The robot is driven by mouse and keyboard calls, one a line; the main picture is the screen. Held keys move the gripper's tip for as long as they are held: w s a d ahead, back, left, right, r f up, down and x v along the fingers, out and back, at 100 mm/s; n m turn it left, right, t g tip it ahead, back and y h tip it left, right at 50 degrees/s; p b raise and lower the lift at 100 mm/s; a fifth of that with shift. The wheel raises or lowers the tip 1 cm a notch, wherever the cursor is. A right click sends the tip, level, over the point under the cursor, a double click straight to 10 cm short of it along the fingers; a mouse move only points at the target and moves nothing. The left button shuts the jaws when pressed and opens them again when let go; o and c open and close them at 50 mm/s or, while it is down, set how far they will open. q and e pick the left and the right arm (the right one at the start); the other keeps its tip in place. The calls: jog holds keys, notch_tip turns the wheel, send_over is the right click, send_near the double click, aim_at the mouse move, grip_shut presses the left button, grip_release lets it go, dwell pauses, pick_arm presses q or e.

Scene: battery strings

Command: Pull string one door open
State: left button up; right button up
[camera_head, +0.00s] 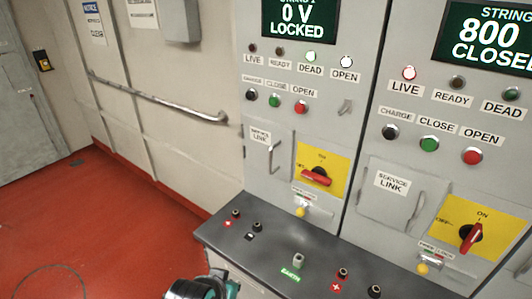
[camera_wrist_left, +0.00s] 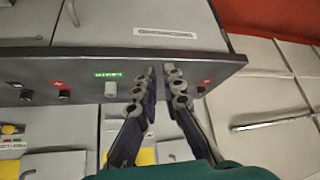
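The string one door is the small grey service link door (camera_head: 258,168) on the left cabinet, under a display reading 0 V LOCKED. It looks shut, with its curved handle (camera_head: 273,156) on its right side. Right of it, the string one red switch handle (camera_head: 317,177) lies roughly flat on a yellow plate. My left gripper (camera_wrist_left: 162,70) is open and empty, over the dark shelf edge near the EARTH label in the left wrist view. Part of my left arm shows at the bottom of the head view; its fingers are not clear there. My right gripper is not in view.
The dark shelf (camera_head: 262,249) with terminals juts out below the doors. The string two service link door (camera_head: 385,207) and its red switch handle (camera_head: 471,237) stand at right. A wall handrail (camera_head: 160,98) runs at left. The red floor (camera_head: 100,225) is clear.

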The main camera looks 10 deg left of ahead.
pick_arm(q)
jog(key=shift+o, duration=1.1)
jog(key=w+d+r+m+t+h+p, duration=0.1)
jog(key=w+d+r+m+h, duration=0.1)
jog(key=w, duration=0.5)
jog(key=d+r+h, duration=0.1)
jog(key=d+r, duration=0.1)
jog(key=d, duration=0.1)
jog(key=shift+r+t, duration=0.15)
jog(key=shift+t, duration=0.25)
jog(key=t+p, duration=0.2)
jog(key=t, duration=0.7)
send_near(270, 163)
jog(key=w, duration=0.6)
jog(key=w+d+b, duration=0.1)
jog(key=w, duration=0.2)
jog(key=shift+w+d, duration=0.15)
jog(key=shift+w+d+r, duration=0.1)
jog(key=shift+w+d, duration=0.05)
jog(key=shift+w, duration=0.45)
grip_shut()
